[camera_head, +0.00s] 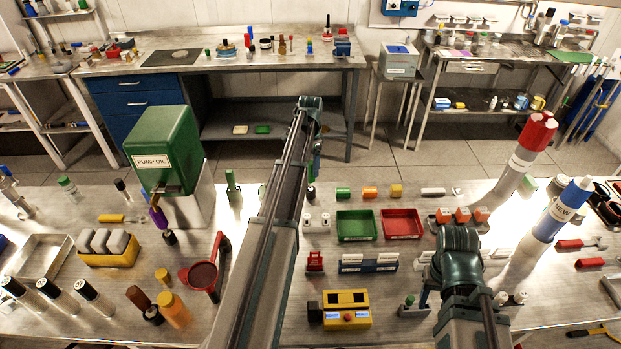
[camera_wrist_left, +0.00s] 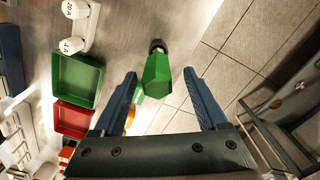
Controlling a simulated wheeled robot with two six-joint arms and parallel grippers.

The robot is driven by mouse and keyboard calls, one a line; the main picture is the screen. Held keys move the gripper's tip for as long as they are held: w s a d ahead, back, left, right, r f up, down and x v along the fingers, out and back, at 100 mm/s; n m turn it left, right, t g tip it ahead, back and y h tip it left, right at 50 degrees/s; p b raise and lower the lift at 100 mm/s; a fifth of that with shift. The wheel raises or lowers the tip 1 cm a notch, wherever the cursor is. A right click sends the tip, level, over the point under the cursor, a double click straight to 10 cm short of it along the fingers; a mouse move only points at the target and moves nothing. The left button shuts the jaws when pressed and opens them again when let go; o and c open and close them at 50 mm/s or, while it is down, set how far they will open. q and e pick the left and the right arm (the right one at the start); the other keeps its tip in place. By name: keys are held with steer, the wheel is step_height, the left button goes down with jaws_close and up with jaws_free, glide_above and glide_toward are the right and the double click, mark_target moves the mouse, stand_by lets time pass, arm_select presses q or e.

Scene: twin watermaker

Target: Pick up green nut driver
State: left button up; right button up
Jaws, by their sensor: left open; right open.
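The green nut driver (camera_wrist_left: 157,74) shows in the left wrist view as a faceted green handle with a dark part (camera_wrist_left: 158,46) at its far end. It lies between the fingertips of my open left gripper (camera_wrist_left: 158,74), with a gap on each side. In the head view my left gripper (camera_head: 316,150) is at the far edge of the table, mostly hidden behind my arm. The nut driver (camera_head: 311,172) is only a small green patch there. My right gripper (camera_head: 428,286) is low at the right, mostly hidden by its own arm.
A green tray (camera_head: 358,238) and a red tray (camera_head: 402,237) lie right of my left arm. Small coloured blocks stand behind them. A green pump oil can (camera_head: 165,148) stands to the left. Beyond the table edge is open tiled floor (camera_head: 430,155).

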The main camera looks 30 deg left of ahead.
mark_target(310, 175)
arm_select(q)
step_height(310, 175, down, 5)
steer(key=b, duration=0.4)
steer(key=shift+s+b, duration=0.15)
steer(key=shift+b, duration=0.2)
jaws_close()
